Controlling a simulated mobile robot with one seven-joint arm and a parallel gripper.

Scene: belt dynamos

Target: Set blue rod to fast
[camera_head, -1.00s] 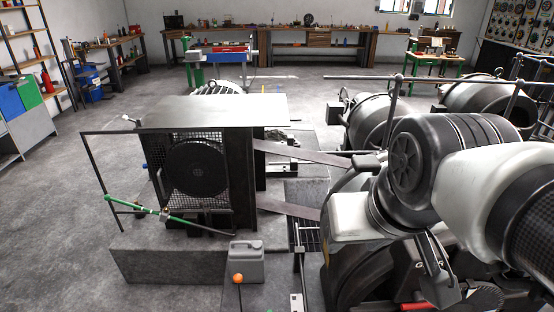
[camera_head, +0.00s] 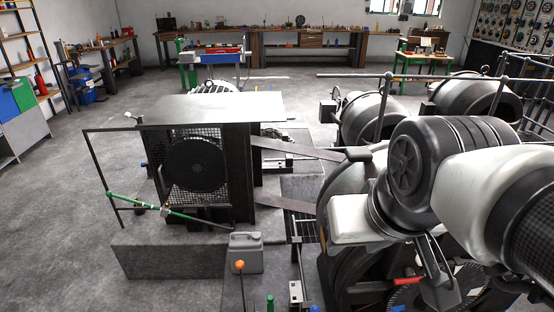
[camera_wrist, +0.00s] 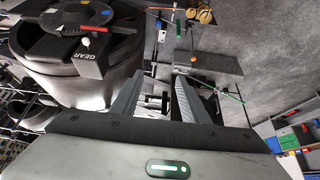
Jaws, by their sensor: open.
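My gripper (camera_wrist: 158,82) is open in the wrist view, with nothing between its two fingers. In the head view my arm reaches in from the right, and I cannot clearly make out the fingers. A small blue tip (camera_head: 315,309) shows at the bottom edge of the head view, right of a green knob (camera_head: 270,303); most of it is cut off. Another small blue end (camera_head: 144,164) shows at the left side of the caged machine. I cannot tell which is the blue rod. No fast marking is readable.
An orange-knobbed rod (camera_head: 240,266) stands before a grey canister (camera_head: 246,252). A dark drum with a GEAR dial (camera_wrist: 88,18) and red handle (camera_wrist: 95,28) is left of my fingers in the wrist view. Open floor lies left.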

